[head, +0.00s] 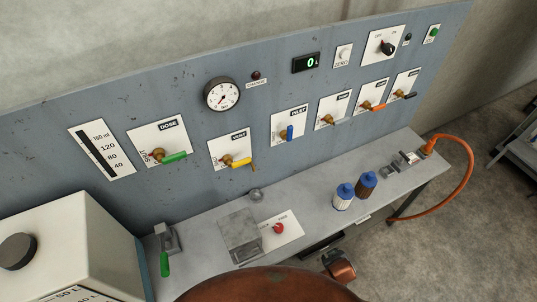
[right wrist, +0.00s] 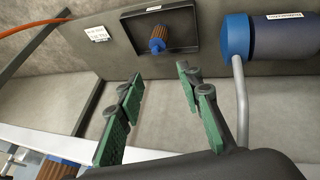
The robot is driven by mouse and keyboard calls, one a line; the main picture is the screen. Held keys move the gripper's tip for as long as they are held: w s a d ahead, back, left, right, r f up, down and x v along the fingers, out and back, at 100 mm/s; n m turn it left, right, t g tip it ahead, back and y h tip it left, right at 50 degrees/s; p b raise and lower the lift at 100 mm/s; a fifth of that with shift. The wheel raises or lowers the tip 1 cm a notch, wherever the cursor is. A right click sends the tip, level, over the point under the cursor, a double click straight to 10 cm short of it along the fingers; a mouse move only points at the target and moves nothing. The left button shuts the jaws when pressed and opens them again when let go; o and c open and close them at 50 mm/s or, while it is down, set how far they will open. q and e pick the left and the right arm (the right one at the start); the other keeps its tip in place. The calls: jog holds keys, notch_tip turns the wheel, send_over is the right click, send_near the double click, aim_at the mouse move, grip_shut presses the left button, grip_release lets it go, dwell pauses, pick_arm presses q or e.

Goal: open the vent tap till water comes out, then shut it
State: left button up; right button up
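The vent tap (head: 237,162) is on the blue-grey panel, on a white plate whose label appears to read VENT. It has a brass body and a yellow lever lying roughly sideways, pointing right. No water shows at it. My right gripper (right wrist: 159,75) appears in the right wrist view with its green-padded fingers spread apart and nothing between them. Neither gripper shows in the head view, so the distance from the right gripper to the tap cannot be told. My left gripper is in no view.
The dose tap (head: 172,158) has a green lever; the inlet tap (head: 289,133) has a blue one. A gauge (head: 222,94) sits above. Blue-capped bottles (head: 344,197) stand on the bench. An orange hose (head: 470,180) loops off its right end. A large brown rounded object (head: 265,287) fills the bottom.

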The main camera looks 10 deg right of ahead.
aim_at(245, 163)
jog(key=w+r+t+p, duration=0.2)
jog(key=w+r+p, duration=0.15)
jog(key=r, duration=1.35)
jog(key=w+a+r+n+t, duration=0.3)
jog(key=w+a+r+n, duration=0.15)
jog(key=w+r, duration=0.3)
jog(key=w+a+r+n+t+y, duration=0.2)
jog(key=a+r+n, duration=0.25)
jog(key=a, duration=0.35)
jog(key=w+a+r+n+t+y+p, duration=0.1)
jog(key=w+a+r+n+t+y, duration=0.2)
jog(key=a+r, duration=0.45)
jog(key=w+a+r+n+t+y, duration=0.15)
jog(key=a+r+n, duration=0.3)
jog(key=a, duration=0.55)
jog(key=shift+n+y, duration=0.45)
jog(key=shift+n, duration=0.1)
jog(key=p+x, duration=0.1)
jog(key=x, duration=0.6)
jog(key=shift+w+f, duration=0.1)
jog(key=shift+f, duration=0.05)
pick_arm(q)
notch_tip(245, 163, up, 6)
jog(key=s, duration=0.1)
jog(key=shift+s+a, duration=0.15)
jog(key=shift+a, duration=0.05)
pick_arm(e)
jog(key=shift+w+a, duration=0.2)
jog(key=shift+w, duration=0.3)
jog(key=shift+c, duration=0.6)
